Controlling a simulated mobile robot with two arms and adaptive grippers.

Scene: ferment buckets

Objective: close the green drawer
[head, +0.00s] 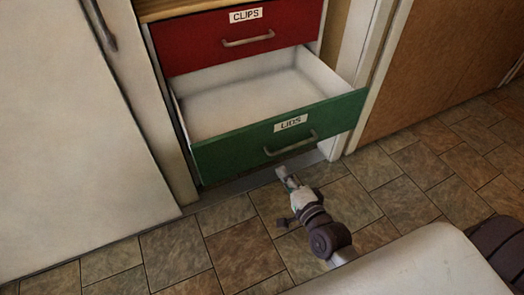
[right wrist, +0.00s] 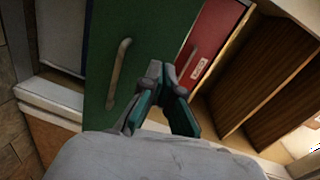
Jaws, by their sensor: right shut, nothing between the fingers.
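The green drawer (head: 235,152) is pulled out below the red one, and its pale inside looks empty. Its front has a label that seems to read "LIDS" and a metal bar handle (head: 290,144). My right gripper (head: 282,174) is shut and empty, just in front of and below the handle in the head view. In the right wrist view the fingertips (right wrist: 161,72) point toward the green front (right wrist: 138,28), beside its handle (right wrist: 118,75). I cannot tell whether they touch it. My left gripper is out of view.
The red drawer (head: 185,45) labelled "CLIPS" above is shut. A white door or panel (head: 75,130) stands at the left. A brown wooden panel (head: 440,60) is at the right. The tiled floor (head: 400,185) in front is clear.

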